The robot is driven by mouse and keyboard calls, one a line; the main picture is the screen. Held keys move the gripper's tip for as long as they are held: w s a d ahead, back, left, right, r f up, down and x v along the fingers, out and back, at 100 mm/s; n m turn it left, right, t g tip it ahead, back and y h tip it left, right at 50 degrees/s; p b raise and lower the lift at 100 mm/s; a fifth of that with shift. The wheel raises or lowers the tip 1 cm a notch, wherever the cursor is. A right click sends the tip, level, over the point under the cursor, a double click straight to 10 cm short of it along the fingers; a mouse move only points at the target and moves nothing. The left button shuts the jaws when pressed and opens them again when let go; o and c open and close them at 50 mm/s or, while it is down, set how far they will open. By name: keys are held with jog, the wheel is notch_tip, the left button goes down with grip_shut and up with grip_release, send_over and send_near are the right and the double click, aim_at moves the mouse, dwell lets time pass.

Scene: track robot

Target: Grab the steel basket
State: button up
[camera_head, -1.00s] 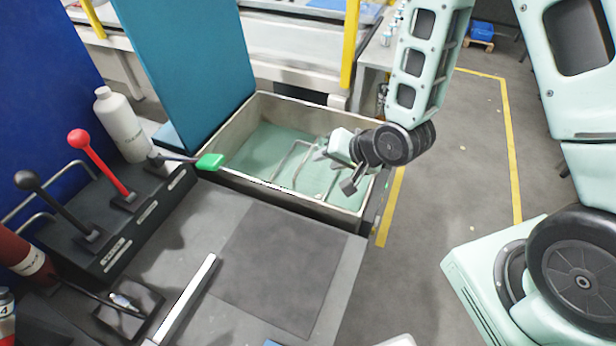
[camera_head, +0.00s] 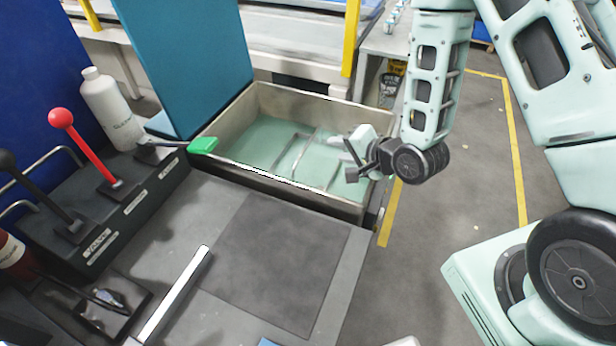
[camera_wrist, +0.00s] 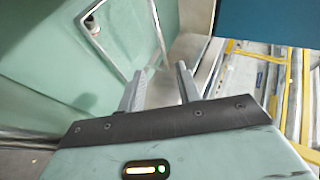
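The steel basket (camera_head: 290,152) shows as thin grey rods, seemingly its handle frame, inside the tank of pale green liquid (camera_head: 231,112). Its body below is hard to make out. In the wrist view, the bent rods of the basket (camera_wrist: 107,46) are at the upper left, beyond my fingertips. My gripper (camera_head: 347,160) is over the right part of the tank, to the right of the rods. In the wrist view, my gripper (camera_wrist: 161,76) has its two fingers apart with nothing held between them. The rods appear apart from the fingers.
A teal panel (camera_head: 190,60) stands upright at the tank's left back. A green-tipped lever (camera_head: 203,145), a red-knobbed lever (camera_head: 62,118) and a white bottle (camera_head: 110,108) are at the left.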

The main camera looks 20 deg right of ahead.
aim_at(309, 142)
jog(key=shift+w+r+b+x, duration=0.1)
jog(key=shift+b+x, duration=2.2)
jog(key=shift+x, duration=1.3)
jog(key=shift+w+r+b+x, duration=0.15)
jog(key=shift+b+x, duration=2.15)
jog(key=shift+x, duration=1.3)
jog(key=shift+d, duration=0.15)
jog(key=shift+s, duration=0.1)
grip_shut()
